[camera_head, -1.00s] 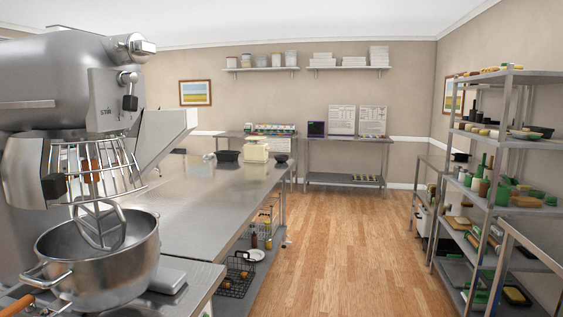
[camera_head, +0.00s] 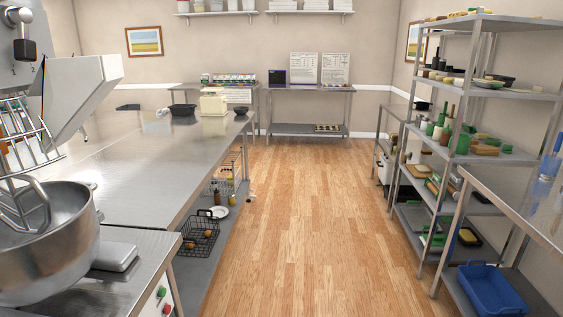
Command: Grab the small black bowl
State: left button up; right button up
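A small dark bowl (camera_head: 241,111) sits at the far right corner of the long steel table (camera_head: 150,160), beside a cream-coloured scale-like device (camera_head: 213,104). A larger black container (camera_head: 182,109) stands to the left of that device. Another black bowl-like dish (camera_head: 500,79) is on an upper level of the right-hand shelf rack. Neither of my grippers is in view.
A big mixer with a steel bowl (camera_head: 50,240) stands at the near left. The steel shelf rack (camera_head: 478,95) and a side table (camera_head: 520,195) line the right, with a blue basin (camera_head: 490,290) low down. The wooden floor (camera_head: 310,220) between is clear.

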aim_at(241, 111)
jog(key=i+l, duration=0.1)
jog(key=i, duration=4.8)
jog(key=j+u, duration=0.05)
jog(key=j, duration=0.25)
